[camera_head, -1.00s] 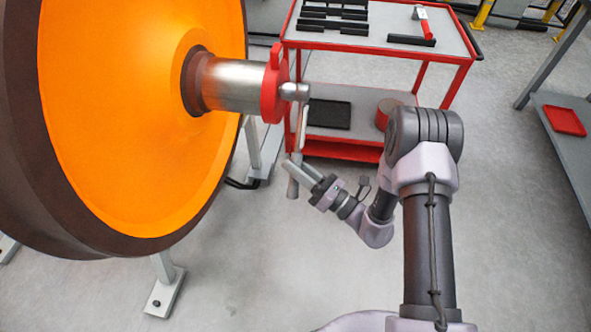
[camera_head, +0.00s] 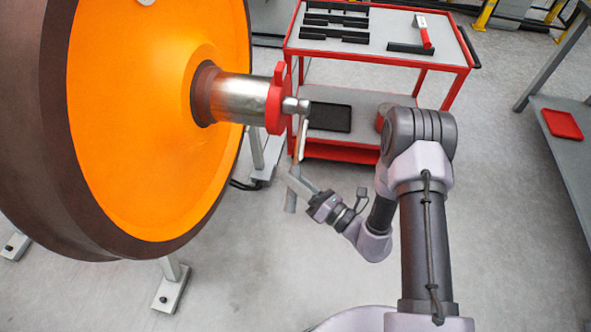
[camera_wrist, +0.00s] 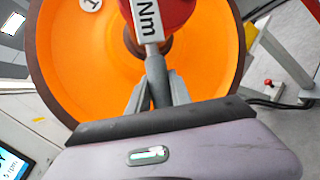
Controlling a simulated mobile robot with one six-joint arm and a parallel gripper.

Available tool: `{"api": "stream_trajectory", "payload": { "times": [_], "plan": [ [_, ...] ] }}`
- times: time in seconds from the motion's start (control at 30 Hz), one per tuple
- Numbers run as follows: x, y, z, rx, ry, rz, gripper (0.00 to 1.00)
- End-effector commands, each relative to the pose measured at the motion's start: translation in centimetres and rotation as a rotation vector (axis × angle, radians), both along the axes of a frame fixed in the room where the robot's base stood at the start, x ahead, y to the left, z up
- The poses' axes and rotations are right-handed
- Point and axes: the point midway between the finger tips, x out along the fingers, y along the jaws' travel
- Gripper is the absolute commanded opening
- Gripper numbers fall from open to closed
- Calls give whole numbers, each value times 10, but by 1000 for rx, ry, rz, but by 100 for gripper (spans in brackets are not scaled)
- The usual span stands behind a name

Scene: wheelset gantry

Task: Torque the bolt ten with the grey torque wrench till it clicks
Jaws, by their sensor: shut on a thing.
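My gripper (camera_head: 300,189) is shut on the grey torque wrench (camera_head: 300,143), near the lower end of its handle. The wrench hangs nearly upright, its head (camera_head: 294,105) at the red end cap (camera_head: 275,103) of the axle. Whether the socket sits fully on a bolt cannot be told; the bolts, bolt ten among them, are hidden from the head camera.
The large orange wheel (camera_head: 150,110) with its dark rim fills the left. A red trolley (camera_head: 375,53) with black trays and a red-handled tool (camera_head: 424,36) stands behind. A grey bench (camera_head: 572,150) with a red tray is at right. The floor below my gripper is clear.

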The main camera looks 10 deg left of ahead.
Motion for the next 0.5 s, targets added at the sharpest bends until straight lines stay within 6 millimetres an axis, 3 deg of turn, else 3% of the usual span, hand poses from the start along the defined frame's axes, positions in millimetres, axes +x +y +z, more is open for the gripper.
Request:
{"api": "stream_trajectory", "payload": {
  "times": [0.27, 0.5],
  "plan": [
    [-1, 0, 0, 0, 5, 0, 0],
    [-14, 0, 24, 4, 117, 1, 0]
  ]
}}
